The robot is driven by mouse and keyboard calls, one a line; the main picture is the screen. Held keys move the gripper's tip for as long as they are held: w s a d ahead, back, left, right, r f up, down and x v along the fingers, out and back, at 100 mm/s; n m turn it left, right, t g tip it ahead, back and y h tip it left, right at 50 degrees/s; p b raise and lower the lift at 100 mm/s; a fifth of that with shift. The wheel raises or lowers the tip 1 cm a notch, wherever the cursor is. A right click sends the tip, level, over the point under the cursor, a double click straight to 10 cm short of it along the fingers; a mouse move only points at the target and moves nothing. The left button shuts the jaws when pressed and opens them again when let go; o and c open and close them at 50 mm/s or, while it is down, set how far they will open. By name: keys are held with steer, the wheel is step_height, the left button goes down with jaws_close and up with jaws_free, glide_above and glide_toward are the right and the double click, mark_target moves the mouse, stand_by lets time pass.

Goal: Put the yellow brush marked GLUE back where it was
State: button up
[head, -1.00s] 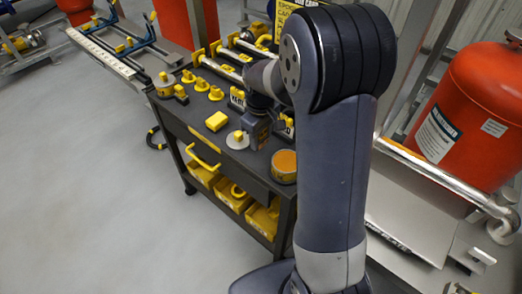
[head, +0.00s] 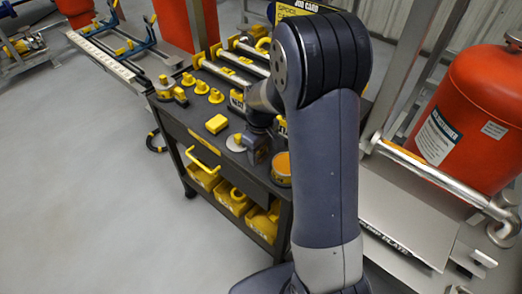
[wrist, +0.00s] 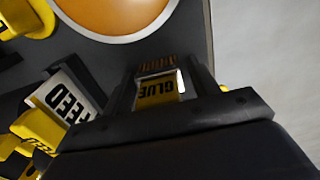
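The yellow brush marked GLUE (wrist: 157,94) shows in the wrist view between the two fingers of my gripper (wrist: 160,88). Its label reads upside down, and its brown bristles (wrist: 157,66) point up in the picture. The fingers flank it closely on both sides and look shut on it. In the head view my gripper (head: 257,152) is low over the dark cart top (head: 205,145), and the brush is hidden there. I cannot tell whether the brush touches the cart.
An open can with orange contents (head: 281,168) stands close beside my gripper. A pale disc (head: 235,143), a yellow block (head: 217,124) and several yellow knobs stand on the cart. A FEED-like label (wrist: 67,101) is beside the fingers. A red tank (head: 465,115) stands right.

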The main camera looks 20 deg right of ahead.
steer(key=shift+o, duration=0.7)
steer(key=shift+r, duration=0.3)
step_height(320, 180, up, 12)
steer(key=shift+s+a+f+p, duration=0.1)
steer(key=shift+f+p, duration=0.05)
steer(key=shift+p, duration=0.2)
